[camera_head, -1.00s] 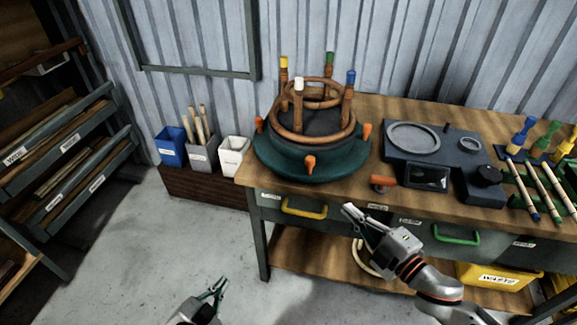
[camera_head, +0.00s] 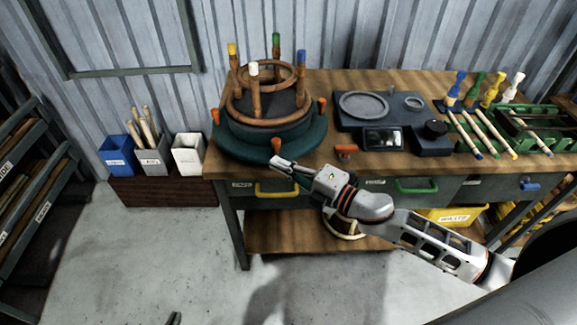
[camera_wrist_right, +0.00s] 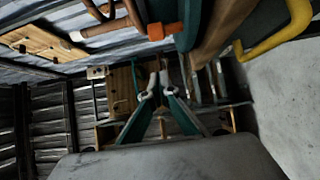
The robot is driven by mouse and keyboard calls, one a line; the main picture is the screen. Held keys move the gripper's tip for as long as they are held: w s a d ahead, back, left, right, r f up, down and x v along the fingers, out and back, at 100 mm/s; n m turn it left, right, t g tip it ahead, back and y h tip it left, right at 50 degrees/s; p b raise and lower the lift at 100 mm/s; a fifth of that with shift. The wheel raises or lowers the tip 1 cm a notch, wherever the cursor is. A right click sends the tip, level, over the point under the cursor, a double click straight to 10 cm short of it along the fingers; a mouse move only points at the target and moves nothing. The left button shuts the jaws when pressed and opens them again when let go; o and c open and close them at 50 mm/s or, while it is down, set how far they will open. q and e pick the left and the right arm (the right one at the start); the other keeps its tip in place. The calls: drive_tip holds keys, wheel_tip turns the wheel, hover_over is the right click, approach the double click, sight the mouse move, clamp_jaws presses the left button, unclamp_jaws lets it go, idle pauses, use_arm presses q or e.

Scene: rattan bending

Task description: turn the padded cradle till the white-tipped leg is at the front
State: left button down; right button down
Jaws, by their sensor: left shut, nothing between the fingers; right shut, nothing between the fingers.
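The padded cradle (camera_head: 244,140) stands at the left end of the bench: a round dark-green base with orange knobs, a dark padded drum and brown rattan rings. Its white-tipped leg (camera_head: 253,70) is at the front, left of centre. The yellow-tipped leg (camera_head: 232,50) is behind left, the green-tipped leg (camera_head: 276,42) at the back, the blue-tipped leg (camera_head: 301,58) at the right. My right gripper (camera_head: 274,162) is shut and empty, just below the front orange knob (camera_head: 277,145); its fingers (camera_wrist_right: 160,82) show in the wrist view. My left gripper (camera_head: 174,319) barely shows at the bottom edge, shut.
A dark device with a round plate (camera_head: 364,105) stands right of the cradle, with a small orange-handled item (camera_head: 346,149) before it. Drawers with yellow (camera_head: 276,194) and green (camera_head: 418,190) handles lie below. Bins (camera_head: 188,158) stand at left. The floor is clear.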

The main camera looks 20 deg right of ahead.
sight(275, 149)
drive_tip(key=shift+w+d, duration=0.1)
drive_tip(key=shift+w, duration=2.8)
drive_tip(key=shift+d, duration=0.1)
